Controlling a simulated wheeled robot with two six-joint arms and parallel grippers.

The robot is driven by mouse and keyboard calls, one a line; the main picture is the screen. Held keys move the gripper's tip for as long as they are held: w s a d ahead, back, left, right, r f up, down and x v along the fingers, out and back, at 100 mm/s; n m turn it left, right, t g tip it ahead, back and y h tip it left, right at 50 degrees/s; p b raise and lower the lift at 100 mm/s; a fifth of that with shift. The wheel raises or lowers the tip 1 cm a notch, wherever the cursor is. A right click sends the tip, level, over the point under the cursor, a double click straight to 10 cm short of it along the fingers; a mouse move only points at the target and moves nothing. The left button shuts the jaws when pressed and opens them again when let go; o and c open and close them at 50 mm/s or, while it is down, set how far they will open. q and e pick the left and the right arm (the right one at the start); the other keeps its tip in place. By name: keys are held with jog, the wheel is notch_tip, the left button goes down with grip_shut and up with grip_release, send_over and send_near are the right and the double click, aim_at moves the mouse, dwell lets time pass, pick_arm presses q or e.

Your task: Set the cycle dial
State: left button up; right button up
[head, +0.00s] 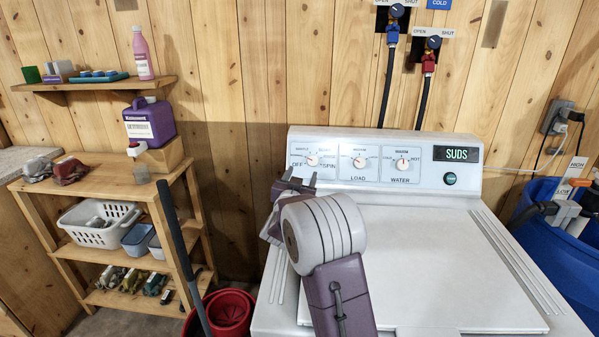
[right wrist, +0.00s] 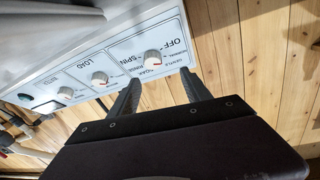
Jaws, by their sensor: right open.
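The cycle dial (head: 312,160) is a round white knob with a red mark, leftmost on the white washer's control panel (head: 372,178), by the words OFF and SPIN. It also shows in the right wrist view (right wrist: 152,58), just beyond the fingers. My right gripper (head: 292,181) is in front of the panel's left end, below and left of the dial. In the right wrist view its two fingers (right wrist: 164,84) are apart with nothing between them, and the dial lies clear of them. My left gripper is not in view.
Load dial (head: 359,161) and water dial (head: 402,163) sit right of it, then a SUDS display (head: 457,154) above a green button (head: 450,178). A wooden shelf unit (head: 170,190) and red bucket (head: 232,310) stand left; a blue tub (head: 545,195) stands right.

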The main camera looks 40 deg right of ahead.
aim_at(312, 162)
jog(key=p+x, duration=0.1)
jog(key=x, duration=0.1)
jog(key=p+x, duration=0.2)
jog(key=x, duration=0.1)
jog(key=s+d+p+x, duration=0.1)
jog(key=x, duration=0.2)
jog(key=shift+w+d+f+p, duration=0.1)
jog(key=shift+d+f+p, duration=0.1)
jog(key=shift+f+p, duration=0.15)
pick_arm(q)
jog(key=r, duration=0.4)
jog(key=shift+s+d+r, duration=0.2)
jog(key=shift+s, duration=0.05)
pick_arm(e)
jog(key=shift+w+d, duration=0.25)
jog(key=shift+w, duration=0.05)
grip_shut()
